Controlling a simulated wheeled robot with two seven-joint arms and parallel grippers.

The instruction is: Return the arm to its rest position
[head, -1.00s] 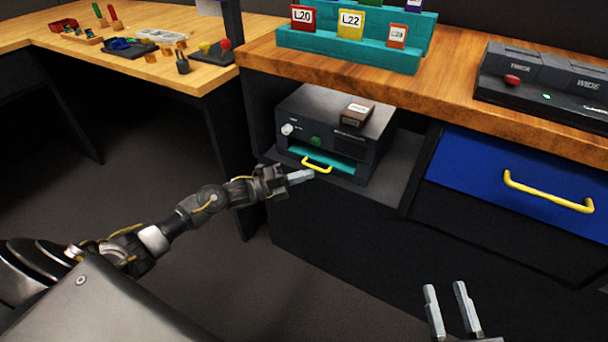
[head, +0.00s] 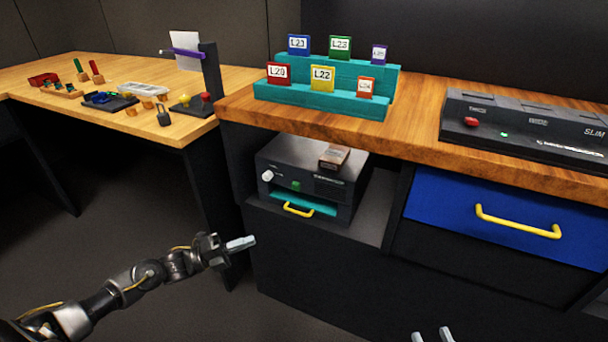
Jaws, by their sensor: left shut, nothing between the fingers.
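My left gripper (head: 241,243) is shut and empty in the head view. It is in free air, in front of and below the black box device (head: 313,180) in the open cubby, and to the left of its yellow handle (head: 298,210). My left arm reaches in from the lower left corner. My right gripper (head: 432,336) shows only as two fingertips at the bottom edge. They are apart with nothing seen between them, and the rest of it is out of view.
A teal rack (head: 325,98) with labelled cards stands on the wooden counter (head: 414,112). A black panel (head: 530,124) sits at its right. A blue drawer (head: 450,205) with a yellow handle is below. The left table (head: 160,130) holds several small objects. Floor by my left arm is clear.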

